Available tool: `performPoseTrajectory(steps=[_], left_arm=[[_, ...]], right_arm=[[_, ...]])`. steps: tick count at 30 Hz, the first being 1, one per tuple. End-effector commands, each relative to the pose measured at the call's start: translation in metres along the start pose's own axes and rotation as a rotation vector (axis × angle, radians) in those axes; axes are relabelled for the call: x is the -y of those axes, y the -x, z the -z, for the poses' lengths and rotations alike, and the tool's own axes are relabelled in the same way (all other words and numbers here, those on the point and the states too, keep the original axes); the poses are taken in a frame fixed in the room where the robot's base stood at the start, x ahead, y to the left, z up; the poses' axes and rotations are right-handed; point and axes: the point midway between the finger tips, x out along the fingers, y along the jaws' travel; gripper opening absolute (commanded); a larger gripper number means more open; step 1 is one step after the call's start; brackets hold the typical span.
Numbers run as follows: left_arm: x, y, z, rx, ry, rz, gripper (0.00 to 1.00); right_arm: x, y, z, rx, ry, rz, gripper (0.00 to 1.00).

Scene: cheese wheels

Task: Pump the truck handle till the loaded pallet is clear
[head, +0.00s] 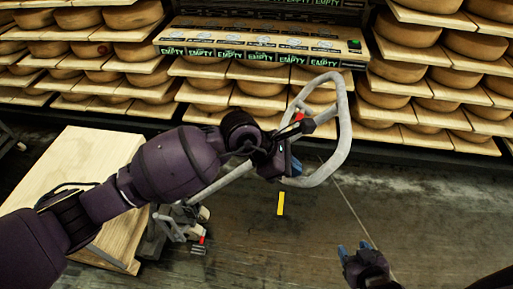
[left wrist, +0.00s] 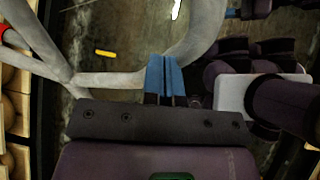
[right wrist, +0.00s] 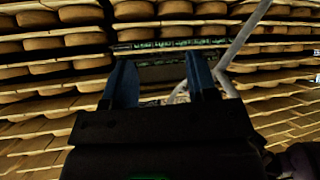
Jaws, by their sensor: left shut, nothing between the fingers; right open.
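The truck handle (head: 343,125) is a grey loop with a red lever (head: 299,117), its shaft slanting down left to the truck's base (head: 185,225). My left gripper (head: 292,168) is at the loop's lower left side. In the left wrist view its blue fingers (left wrist: 164,75) are together, overlapping the grey handle bar (left wrist: 110,82); nothing shows between them, and whether they touch the bar is unclear. A pale wooden platform (head: 75,165), perhaps the pallet's load, lies left, partly behind my left arm; its underside is hidden. My right gripper (head: 357,252) is open and empty, low and right of the handle.
Racks of cheese wheels on boards (head: 405,55) fill the back. A long box marked EMPTY (head: 262,45) stands in front of them. A yellow mark (head: 281,203) lies on the dark floor below the handle. The floor at right (head: 440,220) is mostly clear.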

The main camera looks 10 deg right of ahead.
Motion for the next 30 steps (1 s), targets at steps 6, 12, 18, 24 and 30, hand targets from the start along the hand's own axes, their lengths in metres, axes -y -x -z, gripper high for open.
performPoseTrajectory(steps=[6, 12, 18, 24, 30], left_arm=[[0.006, -0.051, -0.008, -0.069, -0.007, 0.001, 0.00], [0.009, -0.073, -0.011, -0.101, -0.010, 0.000, 0.00], [0.010, -0.080, -0.011, -0.111, -0.012, -0.002, 0.00], [0.010, -0.080, -0.011, -0.111, -0.011, -0.002, 0.00], [0.010, -0.079, -0.012, -0.111, -0.011, -0.002, 0.00]], right_arm=[[0.001, -0.005, 0.002, -0.006, 0.002, 0.003, 0.53], [0.002, -0.007, 0.002, -0.008, 0.003, 0.004, 0.53], [0.002, -0.007, 0.001, -0.007, 0.003, 0.004, 0.53], [0.001, -0.006, 0.001, -0.006, 0.004, 0.003, 0.53], [0.001, -0.006, 0.000, -0.006, 0.005, 0.003, 0.53]])
